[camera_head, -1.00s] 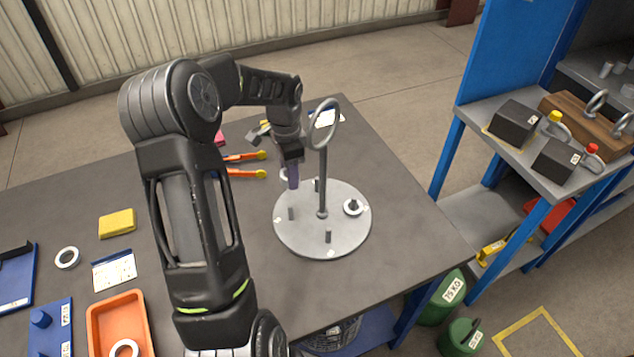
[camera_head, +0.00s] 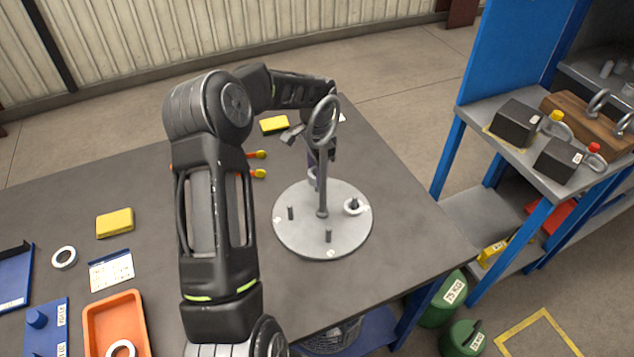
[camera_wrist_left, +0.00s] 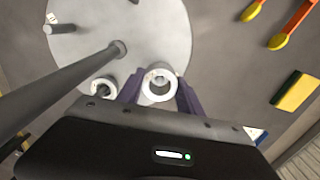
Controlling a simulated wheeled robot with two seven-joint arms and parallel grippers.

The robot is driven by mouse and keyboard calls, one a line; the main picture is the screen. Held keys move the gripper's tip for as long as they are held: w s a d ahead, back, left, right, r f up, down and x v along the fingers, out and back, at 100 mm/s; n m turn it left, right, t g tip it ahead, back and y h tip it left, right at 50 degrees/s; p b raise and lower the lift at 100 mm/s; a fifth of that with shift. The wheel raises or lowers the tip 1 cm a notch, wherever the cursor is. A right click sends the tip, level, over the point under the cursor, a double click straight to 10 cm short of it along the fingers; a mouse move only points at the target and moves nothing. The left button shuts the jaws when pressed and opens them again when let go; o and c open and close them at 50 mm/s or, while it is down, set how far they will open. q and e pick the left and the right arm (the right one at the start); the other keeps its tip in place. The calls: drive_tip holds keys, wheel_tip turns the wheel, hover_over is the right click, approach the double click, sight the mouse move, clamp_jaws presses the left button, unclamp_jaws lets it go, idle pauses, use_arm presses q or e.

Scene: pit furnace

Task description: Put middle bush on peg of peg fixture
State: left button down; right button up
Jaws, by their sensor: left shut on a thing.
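The peg fixture (camera_head: 290,236) is a round grey plate with short upright pegs and a tall central post topped by a ring. My left gripper (camera_head: 314,172) is over the plate's far side, partly behind the post in the head view. Its purple fingers are shut on a white ring-shaped bush (camera_wrist_left: 147,93). In the left wrist view, something grey shows inside the bush's hole; I cannot tell whether the bush is around the far peg or above it. Another white bush (camera_head: 352,212) sits around the right peg. The left peg (camera_head: 290,213) and front peg (camera_head: 328,236) are bare.
The tall post (camera_head: 322,180) stands close to my left gripper. A white ring (camera_head: 64,258) lies on the table at the left, and another lies in the orange tray (camera_head: 88,325). Yellow blocks and orange-handled tools lie on the table. The table right of the plate is clear.

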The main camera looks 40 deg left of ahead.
sight(317, 190)
use_arm(q)
drive_tip(key=shift+f+b, duration=0.7)
drive_tip(key=shift+f, duration=1.1)
drive_tip(key=shift+f, duration=0.1)
drive_tip(key=c, duration=0.8)
unclamp_jaws()
drive_tip(key=shift+o, duration=0.2)
wheel_tip(317, 190, up, 7)
drive_tip(key=p, duration=0.4)
drive_tip(key=shift+r, duration=0.35)
